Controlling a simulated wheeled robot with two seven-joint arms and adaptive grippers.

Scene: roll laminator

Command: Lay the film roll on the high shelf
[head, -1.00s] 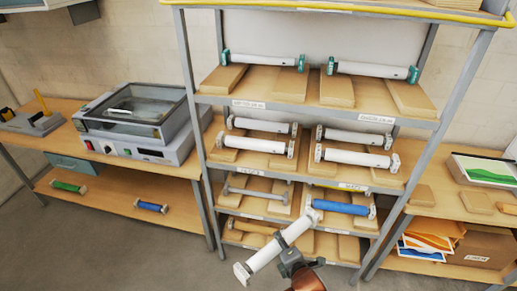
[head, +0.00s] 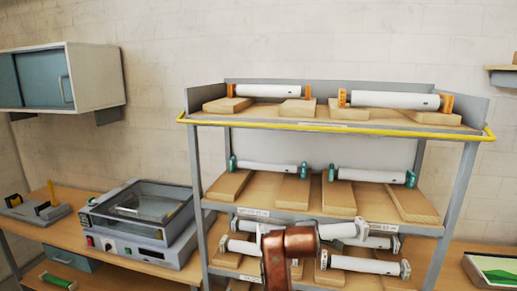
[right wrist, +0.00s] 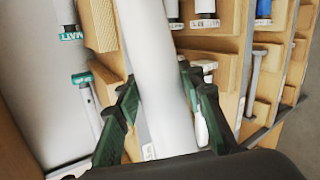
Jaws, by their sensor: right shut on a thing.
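A white film roll (right wrist: 163,75) with pale end pieces is in my right gripper (right wrist: 160,98). In the right wrist view, the dark green fingers are closed around its two sides. In the head view, the held roll (head: 340,230) is roughly level in front of the rack's third level, partly hidden by my copper arm link, which also hides the gripper. The high shelf (head: 335,126) is the rack's top board behind a yellow rail. It bears two white rolls with orange ends (head: 268,91) (head: 395,100) on wooden blocks. My left gripper is not in view.
The level below holds two white rolls with teal ends (head: 265,167) (head: 372,176). Several more rolls lie lower. A laminator (head: 140,225) stands on the left bench, with a wall cabinet (head: 85,76) above. A grey rim (head: 350,87) backs the top shelf.

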